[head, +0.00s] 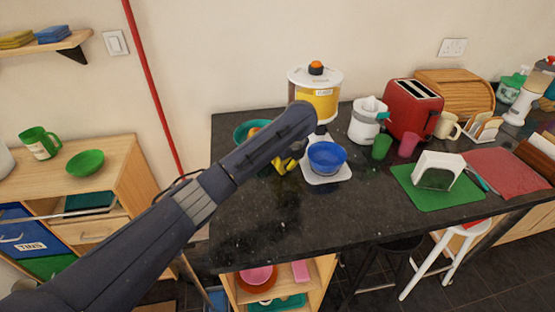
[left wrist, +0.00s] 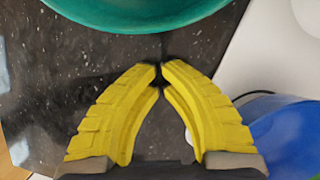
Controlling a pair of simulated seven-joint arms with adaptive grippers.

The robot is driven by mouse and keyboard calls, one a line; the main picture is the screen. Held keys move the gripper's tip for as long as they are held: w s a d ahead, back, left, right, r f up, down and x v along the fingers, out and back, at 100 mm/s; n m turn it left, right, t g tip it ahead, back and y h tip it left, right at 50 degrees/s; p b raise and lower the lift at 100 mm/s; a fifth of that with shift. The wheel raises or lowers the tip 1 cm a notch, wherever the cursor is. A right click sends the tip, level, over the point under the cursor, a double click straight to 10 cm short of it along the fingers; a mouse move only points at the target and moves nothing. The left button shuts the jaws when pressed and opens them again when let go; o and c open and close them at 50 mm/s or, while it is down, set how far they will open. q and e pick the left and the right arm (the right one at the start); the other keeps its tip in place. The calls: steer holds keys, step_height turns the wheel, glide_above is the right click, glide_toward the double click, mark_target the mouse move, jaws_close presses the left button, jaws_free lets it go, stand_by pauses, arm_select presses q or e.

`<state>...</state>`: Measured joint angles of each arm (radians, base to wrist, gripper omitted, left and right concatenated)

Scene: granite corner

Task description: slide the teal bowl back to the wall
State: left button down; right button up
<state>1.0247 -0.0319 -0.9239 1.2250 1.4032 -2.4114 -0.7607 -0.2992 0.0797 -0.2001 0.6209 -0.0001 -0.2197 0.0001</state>
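The teal bowl (head: 241,134) is on the dark granite counter near the wall, partly hidden behind my left arm, with something orange in it. In the left wrist view the teal bowl (left wrist: 140,22) fills the top edge, just beyond my fingertips. My left gripper (head: 284,166) has yellow fingers and is low over the counter, in front of the bowl. In the left wrist view the tips of my left gripper (left wrist: 160,68) come together with nothing between them. Whether they touch the bowl I cannot tell. My right gripper is not in view.
A blue bowl (head: 327,155) on a white scale (head: 328,177) stands close to the right of my left gripper. A yellow-and-white dispenser (head: 315,98) stands behind. A white juicer (head: 366,122) and red toaster (head: 412,111) are further right. The counter's front left is clear.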

arm_select(q)
steer(key=shift+w+a+r, duration=0.1)
steer(key=shift+w+a, duration=0.45)
steer(key=shift+w, duration=0.2)
steer(key=shift+w+a+r, duration=0.1)
steer(key=shift+w+a, duration=0.4)
steer(key=shift+w, duration=0.25)
